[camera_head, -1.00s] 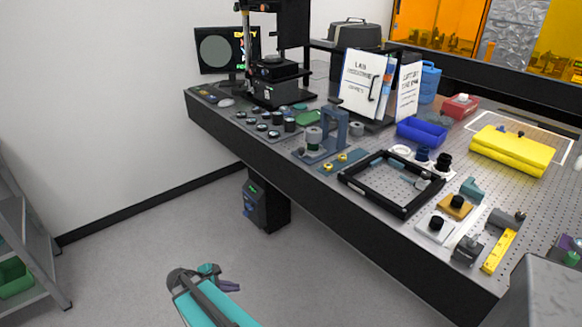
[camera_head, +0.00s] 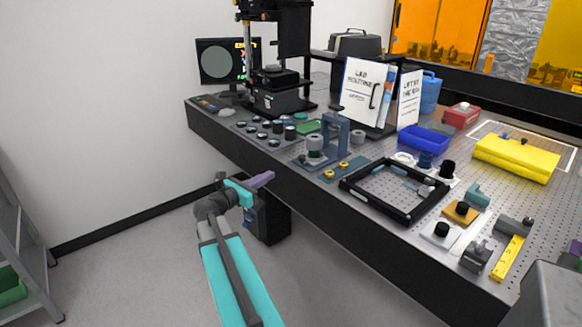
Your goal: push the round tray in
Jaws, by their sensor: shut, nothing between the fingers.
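The black interferometer (camera_head: 281,40) stands at the far left end of the optical table, beside a monitor (camera_head: 222,62) that shows a grey disc. A small dark stage sits low in its opening. The round tray seems to be there, but it is too small and dark to tell how far out it stands. My gripper (camera_head: 266,179), with purple fingers, is shut and empty. It appears in front of the table's front side, well short of the interferometer and touching nothing that I can see.
The perforated table (camera_head: 378,232) has a long dark front edge near my arm. Several small round parts (camera_head: 264,136) and a blue-grey bracket (camera_head: 336,137) stand near that edge. A black frame (camera_head: 396,192) lies further right. A dark box (camera_head: 270,222) stands under the table.

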